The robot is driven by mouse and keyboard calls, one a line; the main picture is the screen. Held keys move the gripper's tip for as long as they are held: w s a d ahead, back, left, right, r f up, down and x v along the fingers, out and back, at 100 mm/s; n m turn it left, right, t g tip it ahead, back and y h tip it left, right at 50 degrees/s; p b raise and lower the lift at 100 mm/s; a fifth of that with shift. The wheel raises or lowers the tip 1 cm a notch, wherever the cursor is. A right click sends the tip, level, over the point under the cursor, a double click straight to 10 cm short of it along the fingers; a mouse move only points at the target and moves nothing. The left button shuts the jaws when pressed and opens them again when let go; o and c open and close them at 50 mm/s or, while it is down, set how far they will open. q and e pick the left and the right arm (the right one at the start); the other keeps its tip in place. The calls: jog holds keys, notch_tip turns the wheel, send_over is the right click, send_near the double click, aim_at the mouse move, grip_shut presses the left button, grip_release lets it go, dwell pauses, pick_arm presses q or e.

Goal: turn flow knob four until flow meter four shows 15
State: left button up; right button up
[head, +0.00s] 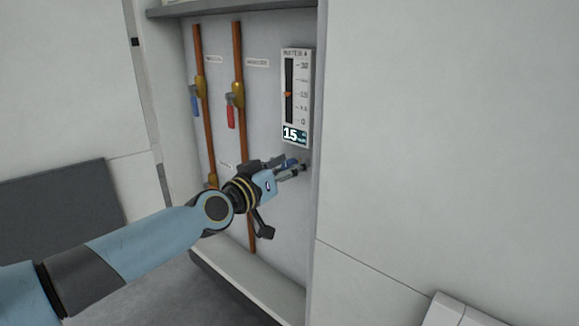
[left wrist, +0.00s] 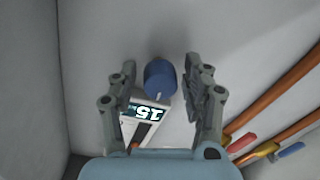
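The flow meter (head: 296,95) is a tall white panel on the recess's back wall, with an orange marker near mid-scale and a digital display (head: 294,134) reading 15. The display also shows upside down in the left wrist view (left wrist: 146,111). A blue flow knob (left wrist: 160,78) sits below the meter. My left gripper (left wrist: 166,68) is open, with one finger on each side of the knob and a visible gap to each. In the head view my left gripper (head: 296,166) covers most of the knob. My right gripper is not in view.
Two copper pipes stand left of the meter, with a blue-handled valve (head: 196,98) and a red-handled valve (head: 233,103). The recess's right side wall (head: 317,200) stands close beside the meter and my gripper. A white object (head: 455,310) is at the lower right.

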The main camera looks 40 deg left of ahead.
pick_arm(q)
jog(key=shift+o, duration=0.2)
jog(key=s, duration=1.2)
jog(key=shift+a, duration=0.2)
